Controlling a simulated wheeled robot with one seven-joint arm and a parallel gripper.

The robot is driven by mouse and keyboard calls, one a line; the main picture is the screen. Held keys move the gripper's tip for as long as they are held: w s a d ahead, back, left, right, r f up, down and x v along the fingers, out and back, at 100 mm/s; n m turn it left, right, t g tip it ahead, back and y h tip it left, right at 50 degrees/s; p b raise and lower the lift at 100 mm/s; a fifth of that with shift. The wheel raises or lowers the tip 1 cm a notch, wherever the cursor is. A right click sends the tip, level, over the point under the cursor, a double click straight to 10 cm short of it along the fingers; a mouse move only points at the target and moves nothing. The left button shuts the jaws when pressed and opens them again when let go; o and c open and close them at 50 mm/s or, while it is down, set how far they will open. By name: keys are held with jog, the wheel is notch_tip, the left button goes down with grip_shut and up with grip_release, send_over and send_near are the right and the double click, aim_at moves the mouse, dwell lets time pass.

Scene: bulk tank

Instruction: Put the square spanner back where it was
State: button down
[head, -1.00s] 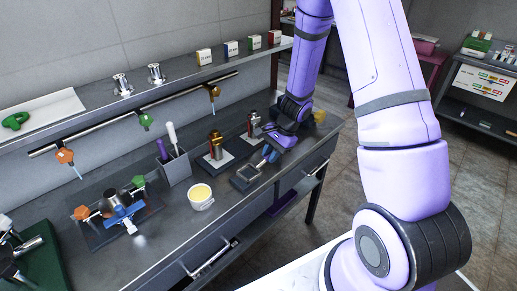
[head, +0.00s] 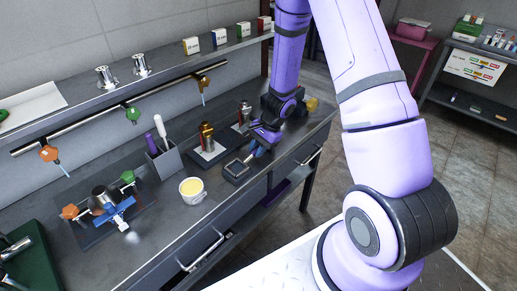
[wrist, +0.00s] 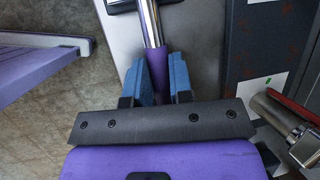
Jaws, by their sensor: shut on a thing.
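My gripper (wrist: 160,85) has blue fingers and is shut on the purple handle of a steel-shafted tool, which I take to be the square spanner (wrist: 150,25). The shaft points away from the palm and its far end is out of the wrist view. In the head view my gripper (head: 258,149) is low over the right part of the bench, beside a small dark square tray (head: 228,177).
On the bench (head: 165,235) stand a grey holder (head: 168,166) with purple and white handles, a cup of yellow liquid (head: 192,191), a brass bottle (head: 207,138) and a blue clamp fixture (head: 117,207). A rail (head: 90,130) above carries hanging T-handled tools. The bench's front middle is clear.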

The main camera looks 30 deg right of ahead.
jog(key=shift+f, duration=0.1)
jog(key=c, duration=1)
grip_release()
jog(key=w+v, duration=0.1)
jog(key=v, duration=1.1)
jog(key=s+a+r+n+t+h, duration=0.1)
jog(key=s+a+r+n, duration=0.25)
jog(key=r, duration=0.55)
jog(key=s+a+r+n, duration=0.25)
jog(key=s+r, duration=0.25)
jog(key=r, duration=0.4)
jog(key=s+r+n+t+h, duration=0.1)
jog(key=s+r+n, duration=0.1)
jog(key=s+r, duration=0.2)
jog(key=s+r+n+t+h, duration=0.1)
jog(key=s+r+n, duration=0.2)
jog(key=s, duration=0.4)
jog(key=s+r+n+t+h, duration=0.1)
jog(key=s+r+n+h, duration=0.1)
jog(key=s, duration=0.4)
notch_tip(320, 180, up, 3)
jog(key=shift+s+a+f+n+t, duration=0.2)
jog(key=shift+n+t, duration=0.1)
jog(key=shift+n, duration=0.2)
